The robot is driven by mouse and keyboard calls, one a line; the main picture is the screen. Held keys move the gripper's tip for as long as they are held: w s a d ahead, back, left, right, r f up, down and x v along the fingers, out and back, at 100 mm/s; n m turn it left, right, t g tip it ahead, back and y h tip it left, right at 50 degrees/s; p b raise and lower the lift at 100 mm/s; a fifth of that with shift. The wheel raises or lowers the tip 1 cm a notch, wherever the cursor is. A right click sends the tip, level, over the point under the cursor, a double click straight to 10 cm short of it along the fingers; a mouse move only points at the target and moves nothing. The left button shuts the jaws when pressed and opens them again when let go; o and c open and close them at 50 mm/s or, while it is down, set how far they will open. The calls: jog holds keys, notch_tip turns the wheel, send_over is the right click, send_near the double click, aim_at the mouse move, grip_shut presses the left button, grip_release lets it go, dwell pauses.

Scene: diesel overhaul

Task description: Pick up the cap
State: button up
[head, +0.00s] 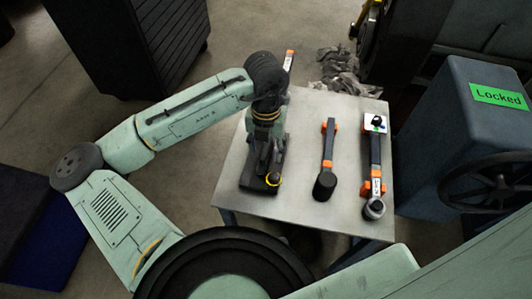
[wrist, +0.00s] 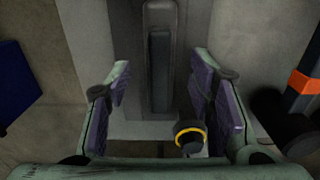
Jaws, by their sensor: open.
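A small dark round piece with a yellow ring, which looks like the cap, shows in the wrist view (wrist: 190,137) low and right of centre. In the head view its yellow ring (head: 273,181) shows at the front of a black holder (head: 252,184) on the left side of the table. My gripper (head: 266,152) is above this holder, pointing down. In the wrist view my gripper (wrist: 162,85) is open, with a finger pair on each side. The cap lies in the gap, nearer the right fingers. I cannot tell its height below them.
The grey table (head: 302,170) also bears a dark tool with orange bands (head: 328,155) in the middle. At the right is another long tool (head: 375,165) with a white tag and a small black knob. A blue-grey cabinet marked Locked (head: 470,130) stands close by the right edge.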

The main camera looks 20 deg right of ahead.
jog(key=shift+f, duration=0.2)
grip_shut()
dwell(0.5)
